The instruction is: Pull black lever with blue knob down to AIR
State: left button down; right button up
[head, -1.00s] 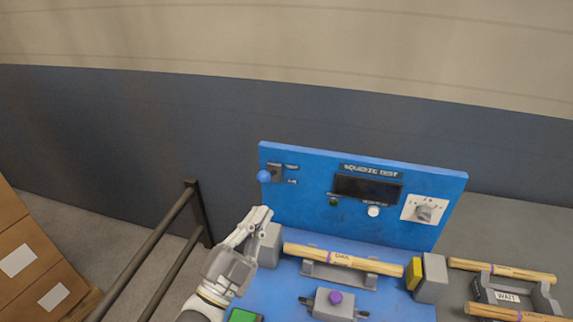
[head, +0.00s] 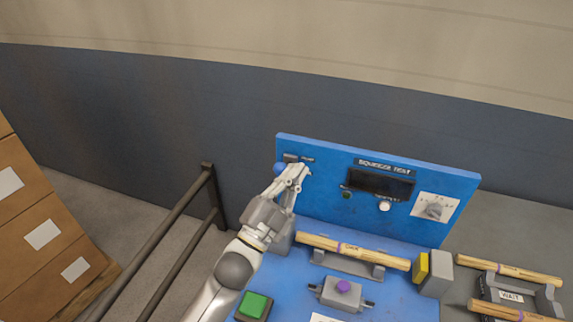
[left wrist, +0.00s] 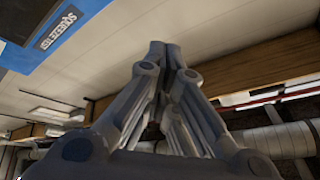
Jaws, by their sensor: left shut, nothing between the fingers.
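The blue panel (head: 330,205) stands upright at the back of the blue bench. The lever's blue knob (head: 279,168) shows at the panel's upper left, partly behind my left gripper. Its dark mount (head: 291,158) shows just above the fingers, and the lever arm is mostly hidden. My left gripper (head: 302,171) is shut and empty, its fingertips just right of the knob and in front of the panel. I cannot tell whether it touches the lever. In the left wrist view the shut fingertips (left wrist: 164,47) point up, and the panel's edge (left wrist: 70,40) is at upper left. My right gripper is not in view.
A wooden bar (head: 345,247) lies across a grey cradle between grey blocks. A green button (head: 254,305) and a purple-knobbed grey fixture (head: 342,290) are in front. A dark rail (head: 180,235) runs at left. More bars (head: 508,271) lie at right.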

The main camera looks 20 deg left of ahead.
aim_at(279, 168)
pick_arm(q)
jog(key=shift+w+a+f+p, duration=0.75)
jog(key=shift+w+a+f, duration=0.3)
jog(key=shift+w, duration=0.2)
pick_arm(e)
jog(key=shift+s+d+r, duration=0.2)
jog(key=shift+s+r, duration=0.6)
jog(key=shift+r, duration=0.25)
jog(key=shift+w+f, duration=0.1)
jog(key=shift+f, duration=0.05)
